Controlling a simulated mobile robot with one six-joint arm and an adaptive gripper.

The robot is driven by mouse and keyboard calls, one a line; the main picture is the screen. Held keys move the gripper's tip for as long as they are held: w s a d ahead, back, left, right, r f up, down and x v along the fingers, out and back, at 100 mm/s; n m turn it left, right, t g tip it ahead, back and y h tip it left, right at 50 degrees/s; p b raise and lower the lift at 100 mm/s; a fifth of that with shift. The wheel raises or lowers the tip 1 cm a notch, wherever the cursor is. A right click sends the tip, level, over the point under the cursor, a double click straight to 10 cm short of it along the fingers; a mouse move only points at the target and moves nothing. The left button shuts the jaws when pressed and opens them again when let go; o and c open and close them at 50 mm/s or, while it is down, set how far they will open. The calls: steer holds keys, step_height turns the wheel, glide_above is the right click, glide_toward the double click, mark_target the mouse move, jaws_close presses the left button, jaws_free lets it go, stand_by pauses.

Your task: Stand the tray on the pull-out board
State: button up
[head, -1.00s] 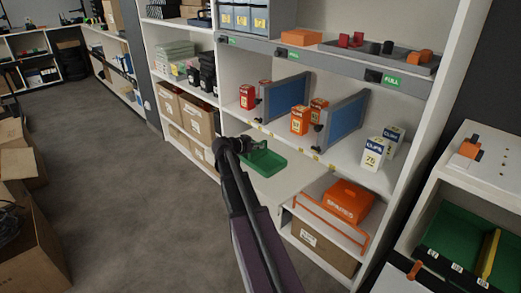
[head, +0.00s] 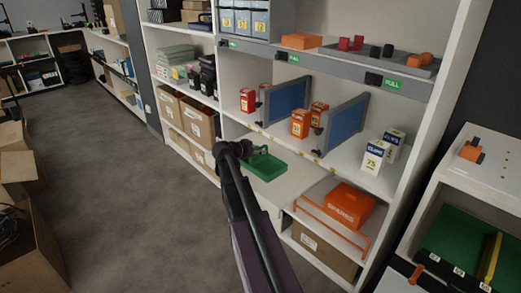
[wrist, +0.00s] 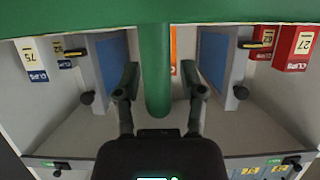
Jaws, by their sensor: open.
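The green tray (head: 266,169) lies level at the left part of the pale pull-out board (head: 290,187). It looks to rest on the board, though its underside is hidden. My gripper (head: 256,151) is at the tray's near left edge, small and dark in the head view. In the wrist view, my gripper (wrist: 160,82) is open, one finger on each side of the tray's round green handle (wrist: 156,65). A gap shows between each finger and the handle. The tray's body (wrist: 70,14) fills the top of the wrist view.
An orange SPARES box (head: 348,203) and orange rail (head: 330,229) are right of the board. On the shelf above are blue-grey dividers (head: 343,127), red and orange boxes (head: 301,123) and white CLIPS boxes (head: 374,157). Open floor (head: 130,200) lies to the left.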

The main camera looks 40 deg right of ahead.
steer(key=shift+r, duration=0.15)
steer(key=shift+a+r+p, duration=0.3)
steer(key=shift+a+p, duration=0.15)
steer(key=shift+a, duration=0.15)
steer(key=p+v, duration=0.4)
steer(key=v, duration=0.6)
steer(key=shift+a, duration=0.3)
steer(key=shift+s+r, duration=0.1)
steer(key=s+a+f+n+y, duration=0.3)
steer(key=s+a+n+y, duration=0.1)
steer(key=a, duration=0.6)
steer(key=s+a+f+n+y, duration=0.4)
steer(key=s+a+n+y, duration=0.1)
steer(key=a, duration=0.5)
steer(key=s+a+f+n+g+y, duration=0.1)
steer(key=s+a+f+n+y, duration=0.3)
steer(key=s+a+n, duration=0.3)
steer(key=a+n, duration=0.1)
steer(key=a, duration=0.3)
steer(key=shift+f+y, duration=0.25)
steer(key=shift+y, duration=0.05)
